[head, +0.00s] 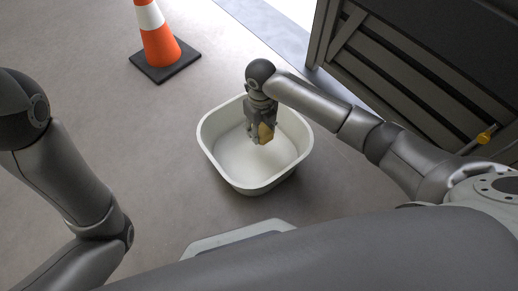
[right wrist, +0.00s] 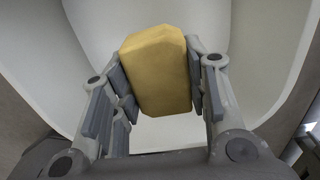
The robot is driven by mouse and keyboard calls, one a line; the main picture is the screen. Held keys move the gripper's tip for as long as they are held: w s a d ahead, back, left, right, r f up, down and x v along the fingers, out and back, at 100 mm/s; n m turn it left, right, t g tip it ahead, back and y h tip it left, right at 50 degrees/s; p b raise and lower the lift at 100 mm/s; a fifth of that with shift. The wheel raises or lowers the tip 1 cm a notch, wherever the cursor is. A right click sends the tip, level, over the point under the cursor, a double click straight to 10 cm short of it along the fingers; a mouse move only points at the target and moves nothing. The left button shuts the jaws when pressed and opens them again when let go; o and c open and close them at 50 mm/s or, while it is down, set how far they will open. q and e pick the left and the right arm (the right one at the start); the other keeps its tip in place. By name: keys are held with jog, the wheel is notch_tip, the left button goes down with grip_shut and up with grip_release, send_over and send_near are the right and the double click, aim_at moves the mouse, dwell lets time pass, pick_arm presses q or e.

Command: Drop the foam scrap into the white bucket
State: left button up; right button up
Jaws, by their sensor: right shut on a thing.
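The foam scrap (head: 265,132) is a yellow-tan block. My right gripper (head: 258,138) is shut on it and holds it over the white bucket (head: 207,140), inside the outline of the rim in the head view. In the right wrist view the foam scrap (right wrist: 157,70) sits between the two fingers, with the bucket's pale inner walls (right wrist: 265,50) around and behind it. The bucket is a wide, rounded-square tub standing on the floor, and its visible inside is empty. My left arm is at the left of the head view; its gripper is out of the picture.
An orange and white traffic cone (head: 160,45) on a dark base stands behind the bucket, to the left. A dark slatted container (head: 410,75) fills the upper right. A yellow-handled object (head: 486,136) is at its lower edge. The grey floor left of the bucket is clear.

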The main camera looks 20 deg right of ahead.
jog(key=o, duration=0.8)
jog(key=shift+c, duration=0.2)
notch_tip(320, 180, up, 12)
dwell(0.6)
